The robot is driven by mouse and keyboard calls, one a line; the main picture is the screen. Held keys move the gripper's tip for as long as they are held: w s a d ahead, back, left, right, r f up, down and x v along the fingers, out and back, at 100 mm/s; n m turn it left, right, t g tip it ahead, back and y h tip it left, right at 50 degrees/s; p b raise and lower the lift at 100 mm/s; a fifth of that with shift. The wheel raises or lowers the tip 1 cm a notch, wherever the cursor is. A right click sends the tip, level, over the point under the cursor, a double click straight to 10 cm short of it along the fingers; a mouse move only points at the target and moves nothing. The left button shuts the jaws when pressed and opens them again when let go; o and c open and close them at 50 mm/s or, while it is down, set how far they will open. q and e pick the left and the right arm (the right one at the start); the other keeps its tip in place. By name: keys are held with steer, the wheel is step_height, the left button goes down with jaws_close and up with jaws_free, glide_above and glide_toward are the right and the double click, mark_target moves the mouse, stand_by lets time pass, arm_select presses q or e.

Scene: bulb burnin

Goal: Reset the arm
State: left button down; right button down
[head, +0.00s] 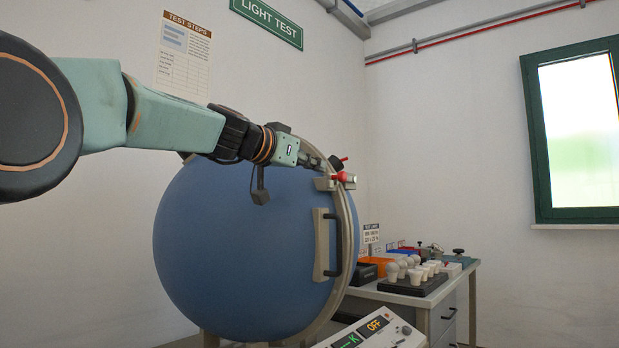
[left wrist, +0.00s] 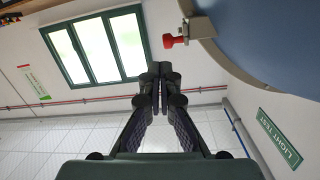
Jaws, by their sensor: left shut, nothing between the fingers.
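My left arm reaches in from the left in the head view, in front of the upper part of a large blue sphere (head: 235,250). My left gripper (head: 335,162) is near the sphere's top right rim, close to a red knob (head: 345,177) on a grey latch. In the left wrist view the left gripper (left wrist: 160,72) is shut with nothing between its fingers. There the red knob (left wrist: 174,41) stands apart from the fingers, up and to the right. The sphere has a grey handle (head: 325,245) on its rim. My right gripper is not in view.
A control panel (head: 375,332) with lit displays reading "OFF" stands in front of the sphere. A desk (head: 400,294) behind at right bears a black tray (head: 412,287) of white bulbs and an orange bin (head: 376,265). A green-framed window (head: 580,140) is on the right wall.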

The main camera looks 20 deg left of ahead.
arm_select(q)
steer(key=shift+s+a+f, duration=0.2)
steer(key=shift+s+a, duration=0.05)
steer(key=shift+s, duration=0.35)
steer(key=shift+w, duration=0.15)
